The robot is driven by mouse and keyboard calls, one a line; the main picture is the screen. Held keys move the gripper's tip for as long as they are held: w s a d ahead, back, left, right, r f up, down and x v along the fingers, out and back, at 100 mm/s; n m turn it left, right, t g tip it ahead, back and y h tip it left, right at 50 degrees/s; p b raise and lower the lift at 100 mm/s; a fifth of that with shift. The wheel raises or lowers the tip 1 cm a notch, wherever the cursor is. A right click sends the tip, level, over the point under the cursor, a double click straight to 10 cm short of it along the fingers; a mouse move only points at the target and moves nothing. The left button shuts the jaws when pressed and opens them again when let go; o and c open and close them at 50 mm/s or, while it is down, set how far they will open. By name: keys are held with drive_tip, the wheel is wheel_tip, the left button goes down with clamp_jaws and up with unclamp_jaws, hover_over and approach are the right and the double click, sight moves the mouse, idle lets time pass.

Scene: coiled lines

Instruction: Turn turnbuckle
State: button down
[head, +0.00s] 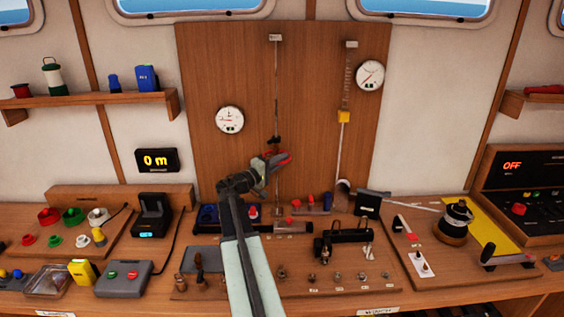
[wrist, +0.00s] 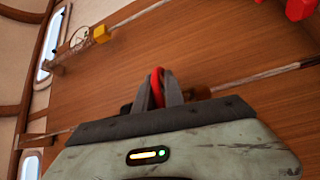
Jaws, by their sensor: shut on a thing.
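The turnbuckle shows as a red piece (head: 283,158) on the left vertical line (head: 276,85) of the wooden panel. A dark fitting (head: 274,140) sits on the line just above it. My gripper (head: 272,162) reaches up to the line and is shut on the red piece. In the wrist view, the red piece (wrist: 157,86) is a rounded edge pinched between the grey fingers of my gripper (wrist: 158,98). The line (wrist: 270,74) runs behind the fingers there. The rest of the turnbuckle is mostly hidden by my gripper.
A second line with a yellow block (head: 344,117) hangs to the right, beside a scale. Round gauges (head: 229,120) and (head: 370,75) are on the panel. The bench below holds a black clamp-like device (head: 342,238), several small fittings and a winch drum (head: 456,220).

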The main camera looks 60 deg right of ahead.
drive_tip(key=shift+r+m+g, duration=0.15)
drive_tip(key=shift+m+g, duration=0.25)
drive_tip(key=shift+g, duration=0.2)
drive_tip(key=shift+a+y, duration=0.1)
drive_tip(key=shift+y, duration=0.2)
drive_tip(key=c, duration=1.6)
unclamp_jaws()
drive_tip(key=shift+s, duration=0.1)
drive_tip(key=shift+o, duration=0.5)
drive_tip(key=shift+s, duration=0.1)
drive_tip(key=shift+a, duration=0.1)
drive_tip(key=v, duration=0.7)
drive_tip(key=shift+w+a+b, duration=0.3)
drive_tip(key=shift+b, duration=0.15)
